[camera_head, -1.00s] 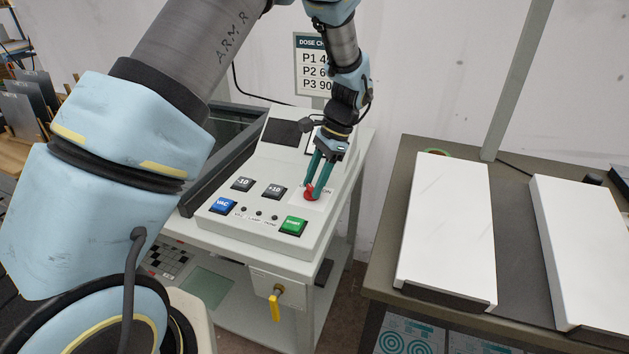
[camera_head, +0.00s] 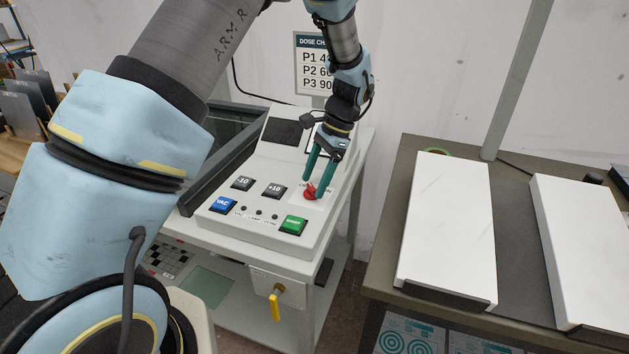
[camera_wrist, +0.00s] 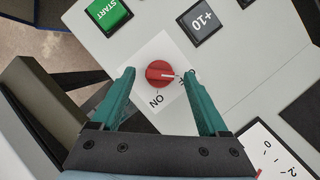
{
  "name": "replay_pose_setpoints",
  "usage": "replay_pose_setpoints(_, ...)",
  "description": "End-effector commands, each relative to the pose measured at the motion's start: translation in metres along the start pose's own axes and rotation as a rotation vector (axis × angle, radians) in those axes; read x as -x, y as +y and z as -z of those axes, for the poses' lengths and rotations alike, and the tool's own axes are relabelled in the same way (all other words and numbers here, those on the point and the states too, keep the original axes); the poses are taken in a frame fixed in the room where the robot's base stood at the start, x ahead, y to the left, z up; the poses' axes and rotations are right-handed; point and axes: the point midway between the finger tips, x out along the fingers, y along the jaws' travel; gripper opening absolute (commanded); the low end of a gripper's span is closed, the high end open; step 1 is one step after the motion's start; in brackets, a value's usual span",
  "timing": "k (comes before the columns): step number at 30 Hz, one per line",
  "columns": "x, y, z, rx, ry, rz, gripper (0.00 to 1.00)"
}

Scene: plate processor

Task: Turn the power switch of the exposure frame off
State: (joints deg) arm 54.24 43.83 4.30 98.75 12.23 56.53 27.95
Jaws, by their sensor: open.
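The power switch is a red rotary knob (camera_wrist: 160,74) on a white label plate (camera_wrist: 151,60) on the exposure frame's control panel. The "ON" mark (camera_wrist: 156,100) lies below the knob, away from the pointer. My gripper (camera_wrist: 160,79) is open, with one teal finger on each side of the knob and gaps between. In the head view my gripper (camera_head: 314,186) is down at the red knob (camera_head: 310,194), partly covering it and its label.
On the same panel are a green START button (camera_head: 293,225), a blue VAC button (camera_head: 222,205) and the -10 (camera_head: 242,183) and +10 (camera_head: 274,190) buttons. A yellow-handled valve (camera_head: 275,305) is below. A table (camera_head: 515,215) with white slabs stands at right.

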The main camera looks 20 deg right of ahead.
Motion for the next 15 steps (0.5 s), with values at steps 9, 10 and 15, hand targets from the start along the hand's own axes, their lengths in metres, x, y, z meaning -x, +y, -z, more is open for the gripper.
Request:
replay_pose_setpoints(9, 0.057, -0.001, 0.002, 0.001, 0.005, 0.004, 0.78)
replay_pose_setpoints(10, 0.062, -0.001, 0.002, 0.000, 0.006, 0.004, 0.78)
replay_pose_setpoints(15, 0.088, -0.001, 0.002, 0.000, 0.004, 0.002, 0.78)
